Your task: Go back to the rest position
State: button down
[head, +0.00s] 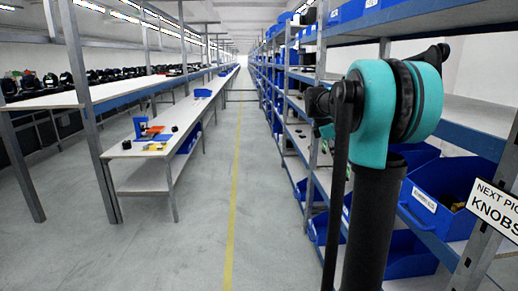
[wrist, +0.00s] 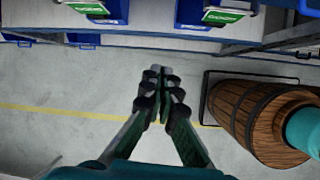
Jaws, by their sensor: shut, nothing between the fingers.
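My gripper (wrist: 160,72) shows in the wrist view with its two dark fingers drawn together at the tips. It is shut and empty, above the grey floor (wrist: 60,145). Nothing touches its fingertips. In the head view my arm's teal joint and black link stand at the right, and the gripper itself is out of sight there.
A shelf rack with blue bins (head: 412,250) lines the right, close to my arm. White workbenches (head: 150,150) run along the left. The grey aisle with its yellow line (head: 235,180) is clear.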

jog(key=s+a+f+m+t+y, duration=0.1)
jog(key=s+a+f+m, duration=0.4)
jog(key=s+f, duration=0.3)
jog(key=s+a+f+m+t+y, duration=0.1)
jog(key=s+a+f+m+y, duration=0.1)
jog(key=s+a+f+m, duration=0.3)
jog(key=s+a+f+m+t+y, duration=0.1)
jog(key=s+a+f+m, duration=0.4)
jog(key=s+f, duration=0.7)
jog(key=s+m, duration=0.1)
jog(key=s, duration=0.2)
jog(key=shift+a+f+t+y, duration=0.3)
jog(key=shift+a+f, duration=0.05)
